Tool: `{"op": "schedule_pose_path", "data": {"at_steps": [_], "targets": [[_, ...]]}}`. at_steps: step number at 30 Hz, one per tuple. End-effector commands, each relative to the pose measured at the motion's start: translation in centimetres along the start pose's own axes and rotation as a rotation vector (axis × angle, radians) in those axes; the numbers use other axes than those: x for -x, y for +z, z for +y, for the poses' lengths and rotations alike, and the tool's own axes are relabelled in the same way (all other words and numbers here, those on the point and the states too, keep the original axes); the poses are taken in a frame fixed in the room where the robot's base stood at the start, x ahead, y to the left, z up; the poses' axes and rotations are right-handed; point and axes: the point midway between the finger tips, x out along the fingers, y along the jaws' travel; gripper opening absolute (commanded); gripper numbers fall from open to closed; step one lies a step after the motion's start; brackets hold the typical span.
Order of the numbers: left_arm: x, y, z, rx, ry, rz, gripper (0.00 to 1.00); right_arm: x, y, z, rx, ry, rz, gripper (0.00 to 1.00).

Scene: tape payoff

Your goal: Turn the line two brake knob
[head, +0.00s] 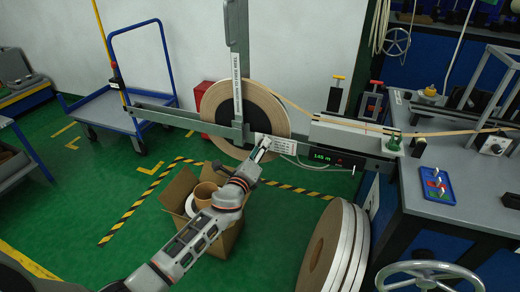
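My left arm reaches up from the bottom left, and its gripper (262,149) is at the lower right of the large tape reel (222,108), by the white label plate on the payoff frame. The fingers are small and partly lost against the plate, so I cannot tell whether they are open or touching anything. A green knob (394,142) stands at the right end of the payoff's grey beam, apart from the gripper. A dark knob sits on a grey box (497,145) on the right bench. No readable marking shows which knob is line two's brake. My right gripper is not in view.
A display box (335,157) with green digits hangs under the beam. Below are an open carton (232,238) with rolls and several upright reels (325,245). A handwheel (430,276) is at the bottom right.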

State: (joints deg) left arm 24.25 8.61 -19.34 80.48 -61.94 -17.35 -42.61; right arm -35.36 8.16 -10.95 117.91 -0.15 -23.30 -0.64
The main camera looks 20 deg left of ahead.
Motion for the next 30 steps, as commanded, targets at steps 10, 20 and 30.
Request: {"op": "schedule_pose_path", "data": {"at_steps": [10,20,30], "targets": [[1.0,0.0,0.1,-0.002,0.001,-0.001,0.36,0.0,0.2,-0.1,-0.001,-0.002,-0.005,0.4],[7.2,-0.1,0.1,0.0,0.001,0.002,0.36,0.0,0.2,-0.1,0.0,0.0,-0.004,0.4],[11.6,0.0,0.0,0.0,0.001,0.0,0.36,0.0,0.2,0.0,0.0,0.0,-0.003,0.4]]}}
